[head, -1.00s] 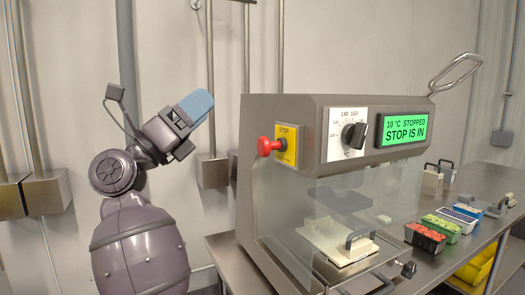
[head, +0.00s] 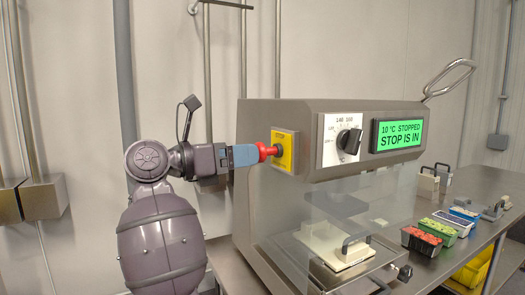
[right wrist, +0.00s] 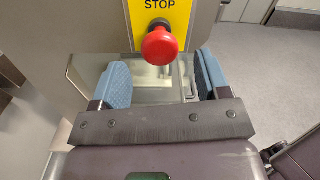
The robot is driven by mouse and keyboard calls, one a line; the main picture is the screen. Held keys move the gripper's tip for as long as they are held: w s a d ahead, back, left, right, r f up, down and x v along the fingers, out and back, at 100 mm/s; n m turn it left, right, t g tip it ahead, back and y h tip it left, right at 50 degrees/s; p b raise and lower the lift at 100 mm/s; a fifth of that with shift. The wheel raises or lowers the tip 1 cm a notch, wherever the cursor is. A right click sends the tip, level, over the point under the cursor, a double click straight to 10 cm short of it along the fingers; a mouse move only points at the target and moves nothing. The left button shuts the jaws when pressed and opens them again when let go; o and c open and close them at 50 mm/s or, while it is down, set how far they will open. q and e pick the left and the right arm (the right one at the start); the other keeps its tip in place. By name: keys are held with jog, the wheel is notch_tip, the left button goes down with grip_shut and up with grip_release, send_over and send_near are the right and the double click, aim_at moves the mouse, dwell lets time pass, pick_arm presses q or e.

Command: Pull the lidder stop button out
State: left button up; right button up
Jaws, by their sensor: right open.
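The red stop button (head: 268,151) sticks out of a yellow plate (head: 285,152) on the left part of the lidder's front. The green display (head: 398,134) reads "10 °C STOPPED, STOP IS IN". My right gripper (head: 254,153), with blue finger pads, points at the button, and its tips reach the button's near side. In the right wrist view, the open gripper (right wrist: 162,78) has one pad on each side of the red button (right wrist: 160,47), with gaps to both. The button sits around the tips and beyond them; how deep is unclear. My left gripper is not in view.
A dial knob (head: 349,141) sits right of the button. Below is a clear guard (head: 330,205) over a pale tray (head: 330,244) with a handle. Several filled punnets (head: 422,241) stand on the steel table at right.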

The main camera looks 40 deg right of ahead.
aim_at(261, 152)
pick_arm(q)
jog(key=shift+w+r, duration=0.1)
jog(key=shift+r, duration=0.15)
pick_arm(e)
jog(key=shift+x, duration=2.4)
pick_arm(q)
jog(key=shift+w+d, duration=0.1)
pick_arm(e)
jog(key=shift+c, duration=0.3)
jog(key=c, duration=1.2)
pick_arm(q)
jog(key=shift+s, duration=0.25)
pick_arm(e)
jog(key=shift+v, duration=0.8)
